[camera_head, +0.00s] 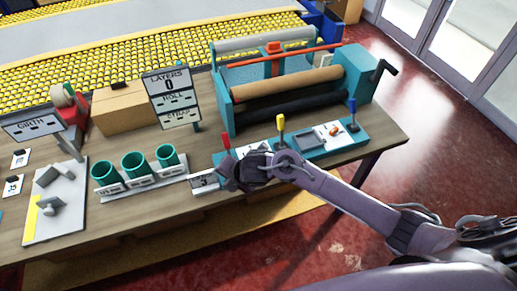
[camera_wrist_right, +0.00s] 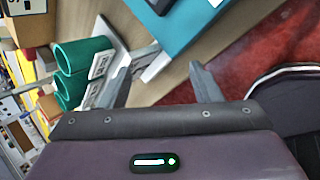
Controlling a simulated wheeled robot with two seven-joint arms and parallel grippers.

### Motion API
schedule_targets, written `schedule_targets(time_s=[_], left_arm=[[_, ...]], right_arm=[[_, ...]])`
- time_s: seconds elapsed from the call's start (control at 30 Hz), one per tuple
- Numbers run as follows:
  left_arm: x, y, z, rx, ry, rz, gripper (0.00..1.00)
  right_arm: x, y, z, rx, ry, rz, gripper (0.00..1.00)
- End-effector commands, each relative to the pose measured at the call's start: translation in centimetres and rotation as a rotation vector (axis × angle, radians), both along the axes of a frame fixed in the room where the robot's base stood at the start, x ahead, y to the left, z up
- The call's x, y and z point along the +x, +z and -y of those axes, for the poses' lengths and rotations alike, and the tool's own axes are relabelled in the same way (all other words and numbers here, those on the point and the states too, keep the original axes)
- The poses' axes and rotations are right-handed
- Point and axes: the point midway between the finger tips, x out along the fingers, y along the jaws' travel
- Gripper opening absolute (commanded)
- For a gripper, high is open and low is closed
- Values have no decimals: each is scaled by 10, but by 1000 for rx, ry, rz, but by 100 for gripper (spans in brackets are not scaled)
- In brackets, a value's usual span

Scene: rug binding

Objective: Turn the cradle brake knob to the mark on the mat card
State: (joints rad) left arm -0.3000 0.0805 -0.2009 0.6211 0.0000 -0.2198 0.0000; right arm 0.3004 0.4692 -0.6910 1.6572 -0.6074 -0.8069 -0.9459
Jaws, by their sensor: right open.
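The teal cradle (camera_head: 226,105) stands at the back right of the table with a brown roll (camera_head: 290,88) and a black roll across it. On its front panel are red, yellow and blue levers and a small orange-and-white knob (camera_head: 334,130); I cannot tell for sure that this is the brake knob. My right gripper (camera_head: 230,178) is by the panel's left front corner, left of the knob. In the right wrist view its fingers (camera_wrist_right: 162,80) are apart and empty, over the table edge near the teal panel (camera_wrist_right: 172,28). A white card (camera_head: 203,182) lies partly behind the gripper; its mark is unreadable.
Three teal cups (camera_head: 134,164) stand in a labelled rack left of the gripper. A LAYERS sign (camera_head: 171,97) stands behind them. A cardboard box (camera_head: 118,108) and a tape dispenser are further left. A white board (camera_head: 62,215) with grey parts lies at the left.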

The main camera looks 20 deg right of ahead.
Motion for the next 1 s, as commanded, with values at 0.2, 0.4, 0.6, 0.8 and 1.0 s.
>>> schedule_targets(time_s=[0.2,0.4,0.6,0.8,1.0], left_arm=[[-2,12,-1,1,0,-4,36],[-2,18,-1,1,0,-4,36],[-2,20,-1,1,0,-3,36],[-1,27,0,1,1,-3,36],[-1,31,0,0,1,-1,36]], right_arm=[[34,23,44,-341,500,126,58],[52,40,109,-599,870,136,58],[56,44,133,-669,987,123,58],[64,20,128,-667,988,121,58],[75,-7,123,-666,986,123,58]])
